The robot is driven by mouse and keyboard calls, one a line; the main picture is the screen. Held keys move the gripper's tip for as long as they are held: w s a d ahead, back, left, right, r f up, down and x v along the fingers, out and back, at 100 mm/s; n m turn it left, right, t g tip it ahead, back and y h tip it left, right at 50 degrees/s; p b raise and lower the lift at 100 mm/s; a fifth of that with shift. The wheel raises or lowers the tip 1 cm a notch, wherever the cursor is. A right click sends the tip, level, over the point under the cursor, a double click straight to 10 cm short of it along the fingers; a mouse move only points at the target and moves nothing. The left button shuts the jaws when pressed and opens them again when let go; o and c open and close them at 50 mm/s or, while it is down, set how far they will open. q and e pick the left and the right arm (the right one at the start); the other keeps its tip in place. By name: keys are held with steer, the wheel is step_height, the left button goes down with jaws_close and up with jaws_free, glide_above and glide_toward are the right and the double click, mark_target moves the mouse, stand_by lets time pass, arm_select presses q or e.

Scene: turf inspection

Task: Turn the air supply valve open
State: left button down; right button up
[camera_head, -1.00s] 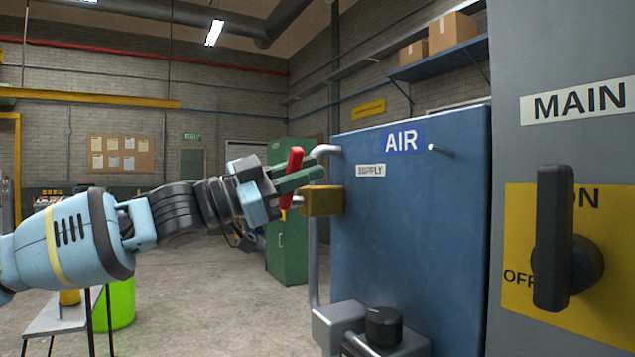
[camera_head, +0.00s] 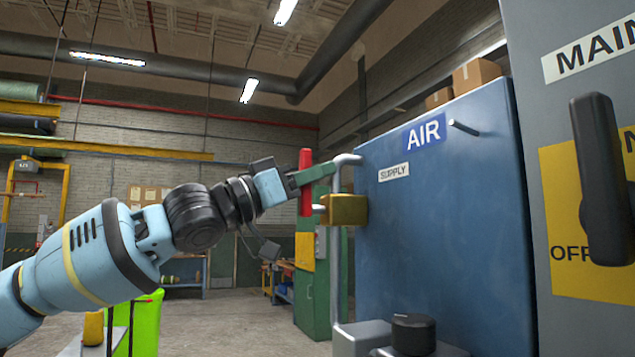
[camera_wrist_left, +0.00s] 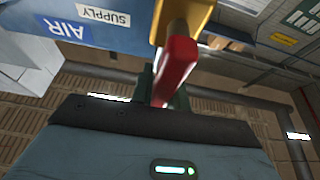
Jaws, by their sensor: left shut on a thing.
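The air supply valve has a red lever handle (camera_head: 306,181) and a brass-yellow body (camera_head: 345,209) on a grey pipe at the left edge of the blue AIR panel (camera_head: 440,240). In the head view the handle stands nearly upright, in line with the vertical pipe. My left gripper (camera_head: 310,176) is shut on the red handle near its upper part. In the left wrist view the red handle (camera_wrist_left: 177,68) runs between the green fingers, with the yellow valve body (camera_wrist_left: 183,18) beyond it. My right gripper is not in view.
A grey MAIN panel with a black rotary switch (camera_head: 600,180) stands close at the right. A black knob (camera_head: 413,334) sits below the AIR panel. A green cabinet (camera_head: 318,290) is behind the valve.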

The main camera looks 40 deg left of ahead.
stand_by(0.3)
arm_select(q)
steer(key=c, duration=1.4)
jaws_free()
steer(key=shift+o, duration=0.2)
steer(key=shift+s+a+p, duration=0.25)
steer(key=shift+s+p, duration=0.05)
steer(key=shift+s, duration=0.1)
steer(key=p+v, duration=0.3)
steer(key=v, duration=0.3)
steer(key=shift+s+f, duration=0.25)
steer(key=shift+s, duration=0.05)
steer(key=shift+a, duration=0.15)
